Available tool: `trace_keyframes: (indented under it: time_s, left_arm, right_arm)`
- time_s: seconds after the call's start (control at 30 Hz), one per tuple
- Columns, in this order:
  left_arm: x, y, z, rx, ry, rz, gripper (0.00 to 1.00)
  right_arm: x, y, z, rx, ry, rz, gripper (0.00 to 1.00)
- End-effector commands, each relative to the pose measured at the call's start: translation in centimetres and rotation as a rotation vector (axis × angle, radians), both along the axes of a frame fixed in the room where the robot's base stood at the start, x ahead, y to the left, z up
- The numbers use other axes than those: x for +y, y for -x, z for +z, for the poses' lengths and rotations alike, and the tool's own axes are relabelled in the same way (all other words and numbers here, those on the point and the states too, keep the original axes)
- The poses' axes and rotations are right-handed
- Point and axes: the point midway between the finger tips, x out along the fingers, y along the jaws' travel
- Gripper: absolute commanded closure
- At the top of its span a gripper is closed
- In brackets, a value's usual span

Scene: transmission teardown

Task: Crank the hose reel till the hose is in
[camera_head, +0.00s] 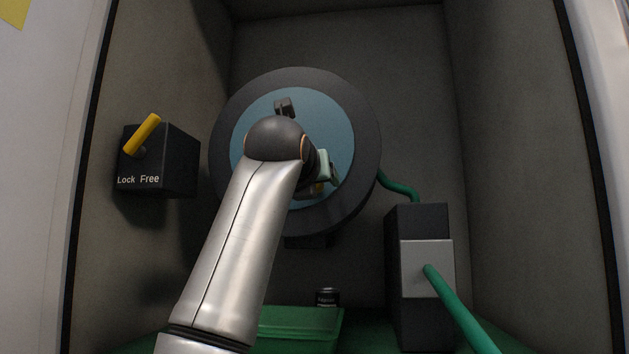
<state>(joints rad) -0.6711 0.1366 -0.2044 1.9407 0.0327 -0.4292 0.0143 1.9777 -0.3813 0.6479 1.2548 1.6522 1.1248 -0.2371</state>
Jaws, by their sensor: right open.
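The hose reel (232,187) is a dark round rim around a blue disc on the back wall. My right gripper (326,187) is in front of the disc's lower right, mostly hidden by my arm, and is open. A dark block (284,106) sits on the upper disc. The green hose (455,310) runs from the reel into a dark guide box (418,218), and out through its pale front plate to the lower right. My left gripper is not in view.
A dark box (172,160) on the left wall is labelled "Lock Free"; its yellow lever (143,133) tilts up and right. A green tray (300,322) and a small dark can (327,297) are below the reel. Walls enclose both sides.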

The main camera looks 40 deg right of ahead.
Motion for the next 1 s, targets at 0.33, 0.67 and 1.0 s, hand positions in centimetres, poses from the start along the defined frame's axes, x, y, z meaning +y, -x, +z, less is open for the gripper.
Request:
trace_keyframes:
  time_s: [0.33,0.67,1.0]
  left_arm:
    - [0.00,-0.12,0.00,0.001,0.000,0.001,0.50]
    - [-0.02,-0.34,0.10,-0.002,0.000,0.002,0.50]
    - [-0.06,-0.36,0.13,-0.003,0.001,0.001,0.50]
  right_arm:
    - [0.02,0.02,0.00,0.000,0.000,0.000,0.59]
    - [0.05,0.03,0.01,0.000,0.000,0.000,0.96]
    - [0.06,0.03,0.02,0.000,0.000,0.000,1.00]
